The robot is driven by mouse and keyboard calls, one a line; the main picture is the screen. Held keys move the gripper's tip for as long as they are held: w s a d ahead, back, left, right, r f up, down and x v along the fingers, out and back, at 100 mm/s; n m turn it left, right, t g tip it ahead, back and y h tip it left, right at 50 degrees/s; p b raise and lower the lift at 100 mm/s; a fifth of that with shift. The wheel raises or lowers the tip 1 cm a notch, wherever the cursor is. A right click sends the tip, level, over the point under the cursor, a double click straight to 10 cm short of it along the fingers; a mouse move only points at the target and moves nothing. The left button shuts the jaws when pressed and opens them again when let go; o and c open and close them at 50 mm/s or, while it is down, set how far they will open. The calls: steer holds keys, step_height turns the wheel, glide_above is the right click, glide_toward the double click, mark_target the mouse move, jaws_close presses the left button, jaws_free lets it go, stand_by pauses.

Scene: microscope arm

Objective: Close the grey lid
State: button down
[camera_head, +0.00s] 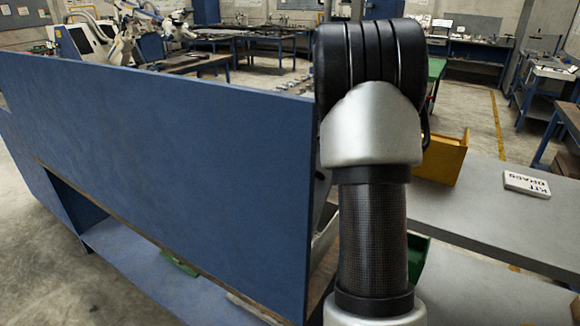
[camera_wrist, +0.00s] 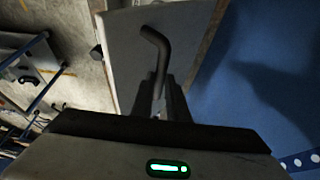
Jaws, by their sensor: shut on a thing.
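In the wrist view, a pale grey panel (camera_wrist: 122,62), which looks like the grey lid, fills the top middle. A dark bent bar handle (camera_wrist: 155,42) stands out from it. My gripper (camera_wrist: 162,88) has its two dark fingers on either side of the handle's lower end and is shut on it. The exact contact between the fingers is in shadow. In the head view my arm fills the middle right. My gripper, the handle and the lid cannot be made out there, behind the arm and a large blue panel.
The large blue panel (camera_head: 170,160) stands upright left of my arm, and a blue surface (camera_wrist: 265,75) is close on the right in the wrist view. A grey tabletop (camera_head: 480,205) with a yellow bin (camera_head: 442,160) and a white box (camera_head: 526,184) lies to the right.

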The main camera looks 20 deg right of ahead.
steer(key=w+d+f+b, duration=0.1)
steer(key=w+d+f, duration=0.5)
steer(key=d+f, duration=0.3)
steer(key=shift+f, duration=0.2)
steer(key=c, duration=2.4)
jaws_free()
steer(key=shift+d, duration=0.2)
steer(key=shift+c, duration=0.2)
steer(key=o, duration=0.7)
steer(key=shift+a, duration=0.1)
steer(key=v, duration=1.7)
steer(key=shift+s, duration=0.25)
steer(key=shift+r, duration=0.15)
